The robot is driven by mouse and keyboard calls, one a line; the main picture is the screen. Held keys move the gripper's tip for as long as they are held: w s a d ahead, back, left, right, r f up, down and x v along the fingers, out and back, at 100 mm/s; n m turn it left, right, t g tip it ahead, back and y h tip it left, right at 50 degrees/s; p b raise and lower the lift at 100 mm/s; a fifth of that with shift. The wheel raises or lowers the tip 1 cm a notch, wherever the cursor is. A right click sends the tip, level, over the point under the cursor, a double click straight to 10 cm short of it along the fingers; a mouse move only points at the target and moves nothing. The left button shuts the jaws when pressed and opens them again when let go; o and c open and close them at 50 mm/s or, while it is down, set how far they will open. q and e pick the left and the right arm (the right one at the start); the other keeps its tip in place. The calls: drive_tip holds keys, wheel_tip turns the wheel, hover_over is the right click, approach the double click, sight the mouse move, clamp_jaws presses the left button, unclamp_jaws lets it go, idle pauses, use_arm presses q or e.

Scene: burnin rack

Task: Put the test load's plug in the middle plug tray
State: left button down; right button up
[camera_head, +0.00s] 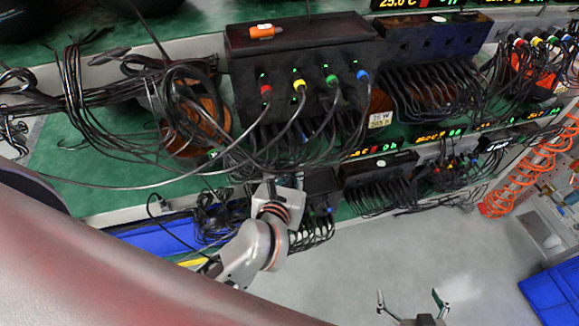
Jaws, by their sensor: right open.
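A test load with a pale label reading about 75 W (380,118) stands on the upper rack shelf, partly hidden by cables. I cannot make out its plug among the black cables. Blue trays show under the lower shelf at the left (165,238); I cannot tell whether one is the middle plug tray. My right gripper (411,300) is at the bottom, over the grey floor, its two fingers spread and nothing between them. It is well apart from the rack. A grey arm of mine reaches up to the lower shelf edge; my left gripper's fingers cannot be made out there.
A black box (300,50) on the upper shelf has red, yellow, green and blue plugs and an orange piece (262,31) on top. Looped black cables hang across both shelves. A coiled orange hose (530,165) and a blue crate (556,296) are at the right. The floor at lower centre is clear.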

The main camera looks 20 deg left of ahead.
sight(294, 184)
use_arm(q)
drive_tip(key=shift+w, duration=0.15)
use_arm(e)
drive_tip(key=shift+w, duration=0.1)
use_arm(q)
drive_tip(key=shift+f, duration=0.15)
drive_tip(key=shift+f, duration=1.1)
drive_tip(key=shift+f+b, duration=0.85)
drive_tip(key=shift+b, duration=0.1)
drive_tip(key=shift+f, duration=0.3)
drive_tip(key=shift+f+b, duration=0.35)
drive_tip(key=shift+b, duration=0.2)
use_arm(e)
drive_tip(key=shift+w+a+r+t+y, duration=0.1)
drive_tip(key=shift+w+a+t+y, duration=0.1)
drive_tip(key=shift+w+a, duration=0.3)
drive_tip(key=shift+w+a+r+t+y, duration=0.1)
drive_tip(key=shift+w+a+y, duration=0.1)
drive_tip(key=shift+a, duration=0.5)
